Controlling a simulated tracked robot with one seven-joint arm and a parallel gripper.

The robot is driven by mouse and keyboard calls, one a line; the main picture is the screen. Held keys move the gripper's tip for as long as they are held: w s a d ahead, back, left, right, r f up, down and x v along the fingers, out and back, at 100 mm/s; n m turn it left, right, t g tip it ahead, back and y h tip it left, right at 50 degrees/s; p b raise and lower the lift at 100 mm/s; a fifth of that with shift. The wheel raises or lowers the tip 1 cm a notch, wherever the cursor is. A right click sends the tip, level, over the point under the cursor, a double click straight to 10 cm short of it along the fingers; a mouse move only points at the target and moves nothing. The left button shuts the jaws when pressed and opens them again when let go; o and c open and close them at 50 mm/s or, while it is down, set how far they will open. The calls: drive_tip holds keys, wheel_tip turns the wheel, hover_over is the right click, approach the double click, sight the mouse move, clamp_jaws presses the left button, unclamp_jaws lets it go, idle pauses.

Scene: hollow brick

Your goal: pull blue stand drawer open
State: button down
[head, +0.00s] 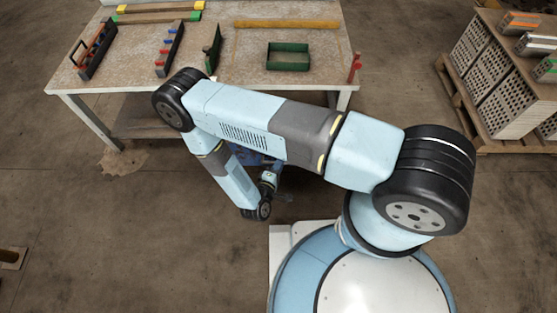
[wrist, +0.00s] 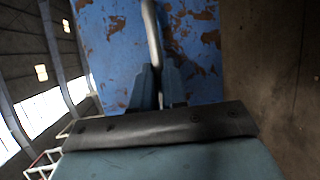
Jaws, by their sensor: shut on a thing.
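The blue stand drawer front (wrist: 110,45) fills the middle of the wrist view, its paint chipped with rusty patches. A pale bar handle (wrist: 151,28) runs up the picture across it. My gripper (wrist: 157,72) is shut on this handle, one finger on each side of it. In the head view a small blue part of the stand (head: 243,156) shows below the workbench, mostly hidden behind my arm. I cannot tell from these views how far the drawer stands out.
A workbench (head: 135,65) with tool racks and a green tray (head: 289,66) stands above the stand. A pallet of hollow bricks (head: 480,65) is at the right. Brown floor (head: 120,230) is clear at the left and front.

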drive_tip(key=shift+s+f, duration=0.1)
drive_tip(key=shift+f, duration=0.1)
drive_tip(key=c, duration=1.2)
unclamp_jaws()
drive_tip(key=shift+r, duration=0.1)
drive_tip(key=v, duration=1.3)
drive_tip(key=shift+s+a+r, duration=0.15)
drive_tip(key=shift+s, duration=0.1)
